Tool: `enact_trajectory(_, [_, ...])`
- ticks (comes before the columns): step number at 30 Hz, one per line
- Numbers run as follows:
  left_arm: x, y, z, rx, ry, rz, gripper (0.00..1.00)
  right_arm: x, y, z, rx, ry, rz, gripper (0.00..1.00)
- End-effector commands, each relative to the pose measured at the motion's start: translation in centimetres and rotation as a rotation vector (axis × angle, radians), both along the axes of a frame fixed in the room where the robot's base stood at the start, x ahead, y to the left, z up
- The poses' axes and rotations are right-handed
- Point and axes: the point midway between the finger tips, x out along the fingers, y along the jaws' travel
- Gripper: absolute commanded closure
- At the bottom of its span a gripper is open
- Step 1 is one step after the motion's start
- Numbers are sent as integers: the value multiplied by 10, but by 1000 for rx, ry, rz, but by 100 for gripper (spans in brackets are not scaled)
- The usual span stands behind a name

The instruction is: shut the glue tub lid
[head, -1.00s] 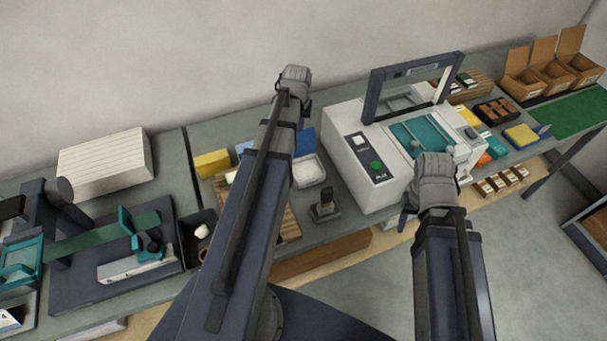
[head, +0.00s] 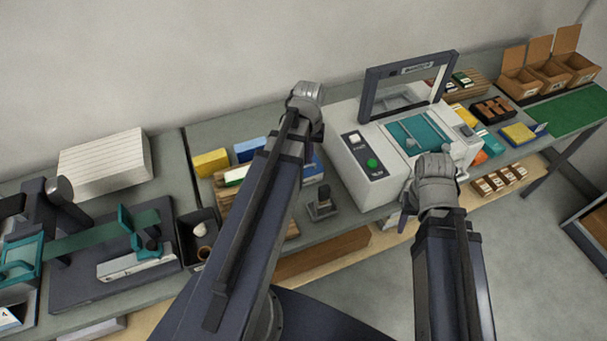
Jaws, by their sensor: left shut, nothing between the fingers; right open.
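The glue tub's blue lid (head: 314,168) shows just right of my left forearm. It lies over where the tub's white inside was, and no white shows now. The arm hides its left part, so I cannot tell whether it sits fully flush. My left gripper (head: 306,98) is shut and empty, beyond and above the tub; its fingertips are mostly hidden behind the wrist. My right gripper (head: 433,178) is open and empty, in front of the white machine and away from the tub.
The white machine (head: 359,176) with a raised dark frame stands right of the tub. A dark stamp-like block (head: 322,204) stands in front of the tub. A yellow block (head: 210,163) and a blue block (head: 249,149) stand left of it. A dark press (head: 100,260) fills the left.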

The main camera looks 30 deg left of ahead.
Motion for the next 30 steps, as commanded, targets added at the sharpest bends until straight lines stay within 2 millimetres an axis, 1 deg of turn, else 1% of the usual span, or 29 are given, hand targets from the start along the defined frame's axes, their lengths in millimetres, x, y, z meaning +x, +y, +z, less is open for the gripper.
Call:
enact_trajectory(1, [5, 3, -5, 4, -5, 2, 100, 1, 1, -5, 0, -1, 0, 50])
enact_trajectory(9, [14, 14, -1, 7, -7, 6, 100, 1, 0, -1, 0, -1, 0, 50])
enact_trajectory(14, [16, 15, 1, 8, -8, 5, 100, 1, 0, 0, 0, -1, -1, 50])
enact_trajectory(17, [16, 16, 6, 8, -9, 5, 100, 1, 0, 5, 0, -1, -1, 50])
enact_trajectory(20, [15, 16, 17, 8, -9, 5, 100, 1, 0, 17, 0, -1, -1, 50])
enact_trajectory(30, [15, 16, 67, 10, -9, 5, 100, 0, 0, 67, 1, -1, -2, 50])
